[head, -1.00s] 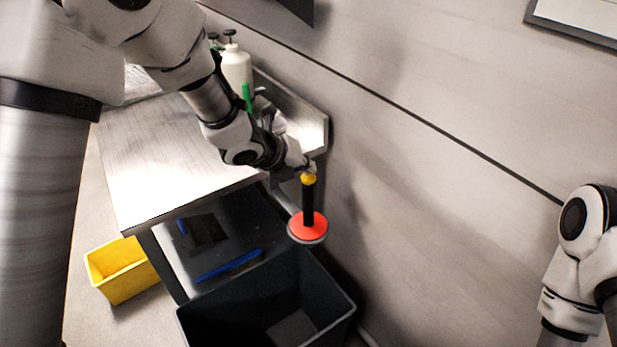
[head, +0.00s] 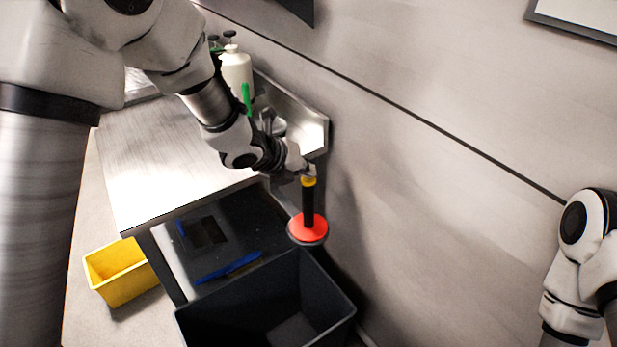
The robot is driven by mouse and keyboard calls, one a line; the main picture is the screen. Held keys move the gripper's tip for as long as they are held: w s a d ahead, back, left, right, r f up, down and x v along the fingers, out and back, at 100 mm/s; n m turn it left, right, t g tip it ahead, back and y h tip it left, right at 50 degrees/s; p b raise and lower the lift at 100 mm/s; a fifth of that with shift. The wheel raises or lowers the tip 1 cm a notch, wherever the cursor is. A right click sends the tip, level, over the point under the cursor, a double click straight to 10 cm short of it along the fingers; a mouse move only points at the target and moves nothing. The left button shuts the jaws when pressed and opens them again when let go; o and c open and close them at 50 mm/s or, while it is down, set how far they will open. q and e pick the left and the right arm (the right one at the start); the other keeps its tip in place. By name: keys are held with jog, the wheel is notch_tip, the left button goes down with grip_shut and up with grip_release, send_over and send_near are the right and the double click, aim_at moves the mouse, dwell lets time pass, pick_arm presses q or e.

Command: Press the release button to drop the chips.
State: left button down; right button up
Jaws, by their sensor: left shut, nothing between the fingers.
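A yellow cap (head: 309,182) sits at the upper end of an upright black rod (head: 308,205). The rod's lower end meets a red disc (head: 300,232) with a dark rim, beside the metal table's right end. My left gripper (head: 309,170) is shut and empty, with its fingertips at the yellow cap. They cover the upper part of the cap and look to be touching it. I cannot make out which part is the release button, nor any chips. My right arm shows at the right edge, but its gripper is out of view.
A dark open bin (head: 340,292) stands below the red disc. A yellow bin (head: 122,272) is at the left. The metal table (head: 150,165) holds a white bottle (head: 236,70) at the back. A blue object (head: 230,267) lies on the lower shelf. The wall is close on the right.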

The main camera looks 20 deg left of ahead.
aim_at(306, 180)
pick_arm(q)
jog(key=shift+f, duration=0.25)
jog(key=shift+r, duration=0.1)
dwell(0.3)
jog(key=shift+r+p, duration=0.7)
jog(key=shift+r, duration=0.3)
notch_tip(306, 180, up, 5)
jog(key=p, duration=0.4)
jog(key=shift+f, duration=0.1)
dwell(0.4)
